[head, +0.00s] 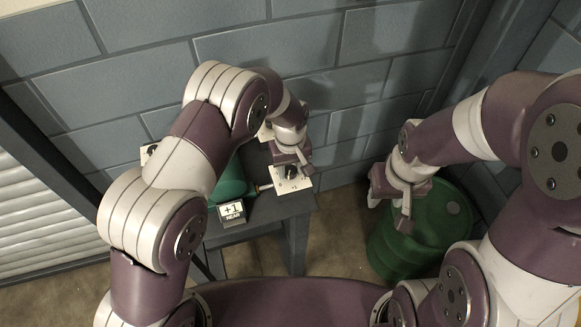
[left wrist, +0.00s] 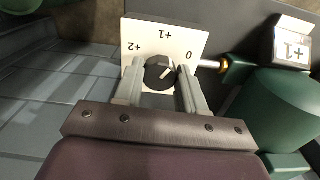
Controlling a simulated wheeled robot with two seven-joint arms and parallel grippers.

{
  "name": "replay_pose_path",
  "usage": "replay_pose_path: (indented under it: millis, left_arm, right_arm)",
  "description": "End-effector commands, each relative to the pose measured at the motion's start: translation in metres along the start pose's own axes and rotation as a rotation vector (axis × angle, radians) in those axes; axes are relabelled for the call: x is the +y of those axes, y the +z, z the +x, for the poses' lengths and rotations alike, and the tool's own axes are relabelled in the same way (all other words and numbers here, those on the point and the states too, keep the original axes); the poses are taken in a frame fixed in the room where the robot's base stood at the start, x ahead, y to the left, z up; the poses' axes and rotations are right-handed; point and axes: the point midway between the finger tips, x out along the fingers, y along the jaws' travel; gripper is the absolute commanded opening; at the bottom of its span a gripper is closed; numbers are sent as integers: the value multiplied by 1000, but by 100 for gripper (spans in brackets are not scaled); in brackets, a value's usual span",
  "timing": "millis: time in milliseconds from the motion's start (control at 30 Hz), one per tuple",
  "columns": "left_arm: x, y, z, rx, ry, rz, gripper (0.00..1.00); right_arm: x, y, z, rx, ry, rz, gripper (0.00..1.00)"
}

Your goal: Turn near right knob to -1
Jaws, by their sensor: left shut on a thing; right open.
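The near right knob (left wrist: 158,73) is a dark round knob on a white dial plate (left wrist: 190,38), which also shows in the head view (head: 296,187). The plate's readable marks are +2, +1 and 0; other marks are hidden by my fingers. The knob's pale pointer line seems to point towards the 0 side. My left gripper (left wrist: 160,90) is shut on the knob, one finger on each side; in the head view it (head: 290,168) is over the plate. My right gripper (head: 389,208) is open and empty, above the green barrel.
A green casing (left wrist: 282,105) stands beside the plate, joined by a short rod with a brass-coloured end. A "+1 NEAR" sign (head: 232,211) stands at the table's front. Another white plate (head: 148,152) shows at left. A green barrel (head: 425,235) stands right of the table.

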Motion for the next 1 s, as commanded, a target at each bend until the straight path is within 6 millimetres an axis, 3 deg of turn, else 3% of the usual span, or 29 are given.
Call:
replay_pose_path:
  millis: [1000]
  left_arm:
    - [0,-4,-3,11,2,960,9]
  right_arm:
    - [0,1,10,0,0,0,43]
